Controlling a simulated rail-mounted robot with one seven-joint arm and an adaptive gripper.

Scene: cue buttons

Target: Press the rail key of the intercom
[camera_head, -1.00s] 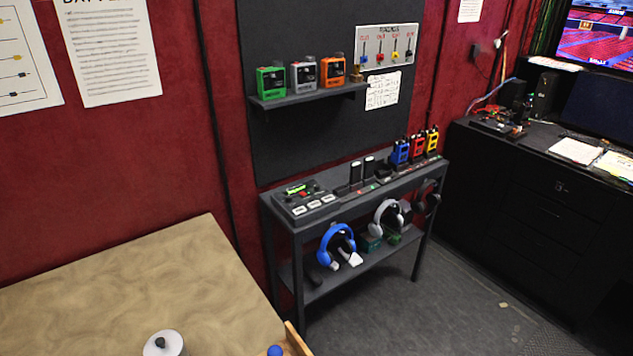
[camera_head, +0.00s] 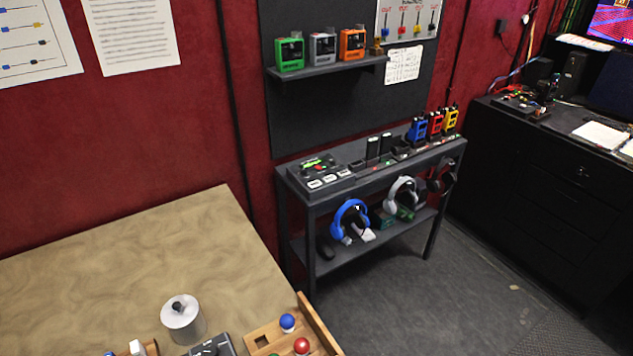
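A dark console (camera_head: 325,172) with a green display, a small red part and a row of pale keys sits on the left end of the narrow dark table's top. It looks like the intercom. Its key labels are too small to read, so I cannot tell which key is the rail key. The keys (camera_head: 329,180) lie along its front edge, and nothing covers them. My gripper is not in view.
The dark table (camera_head: 295,182) also holds blue, red and yellow radios (camera_head: 436,122), with headphones (camera_head: 350,218) below. A shelf (camera_head: 325,68) with several small boxes hangs above. A wooden-topped table (camera_head: 130,255) fills the lower left. Grey floor (camera_head: 400,305) is open in front.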

